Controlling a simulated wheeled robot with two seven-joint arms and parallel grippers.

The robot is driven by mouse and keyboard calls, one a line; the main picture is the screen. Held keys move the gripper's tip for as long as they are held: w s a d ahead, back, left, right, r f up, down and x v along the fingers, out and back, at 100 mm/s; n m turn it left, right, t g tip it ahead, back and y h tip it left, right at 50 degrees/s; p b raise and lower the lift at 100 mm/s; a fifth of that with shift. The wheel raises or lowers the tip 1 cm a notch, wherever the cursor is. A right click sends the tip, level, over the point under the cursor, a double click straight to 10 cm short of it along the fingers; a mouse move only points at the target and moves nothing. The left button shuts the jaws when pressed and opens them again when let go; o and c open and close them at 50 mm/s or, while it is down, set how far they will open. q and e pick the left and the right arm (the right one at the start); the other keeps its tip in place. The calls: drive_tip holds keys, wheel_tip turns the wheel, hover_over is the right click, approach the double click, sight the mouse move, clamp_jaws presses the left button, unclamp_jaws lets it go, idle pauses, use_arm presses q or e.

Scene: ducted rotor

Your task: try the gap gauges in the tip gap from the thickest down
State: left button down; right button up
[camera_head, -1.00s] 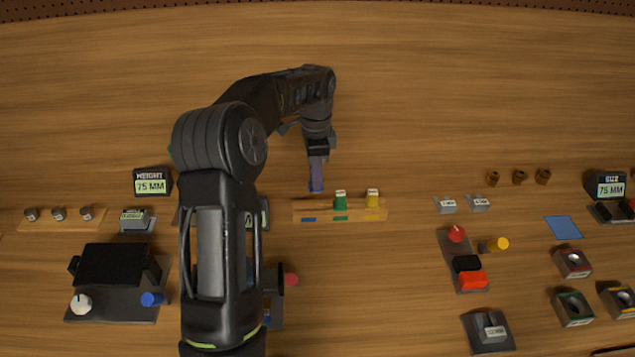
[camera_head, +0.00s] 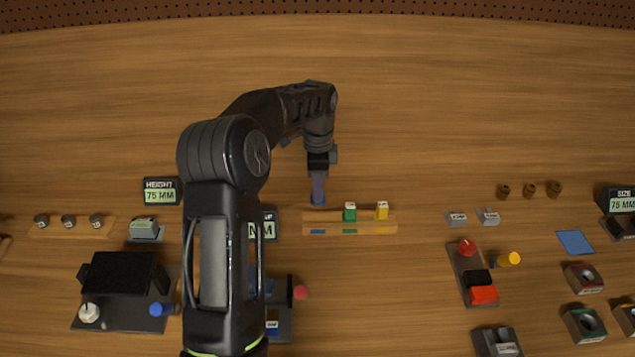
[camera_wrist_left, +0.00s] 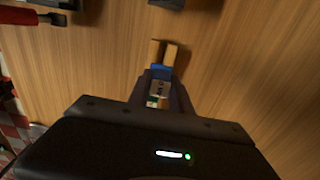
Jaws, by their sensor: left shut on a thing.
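The wooden gauge rack (camera_head: 376,229) lies mid-table, with a green-topped gauge (camera_head: 350,212) and a yellow-topped gauge (camera_head: 382,210) standing in it. Blue and green marks show on its front. My left gripper (camera_head: 318,192) points down at the rack's back left end, shut on a blue gauge (camera_head: 319,200). Whether that gauge touches the rack I cannot tell. In the left wrist view, blue (camera_wrist_left: 160,71) shows at the fingertips, beside two wooden bars that look like the rack's end. The ducted rotor cannot be made out; my left arm hides part of the bench. My right gripper is not in view.
A dark fixture with a red knob (camera_head: 300,292) is partly behind my arm. A black box device (camera_head: 118,274) stands at left. A red-and-black switch panel (camera_head: 474,274) and several small blocks stand at right. The table behind the rack is clear.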

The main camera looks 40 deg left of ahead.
use_arm(q)
wheel_tip(320, 180, down, 3)
drive_tip(key=shift+f, duration=0.15)
drive_tip(key=shift+f+b, duration=0.45)
drive_tip(key=shift+f, duration=0.2)
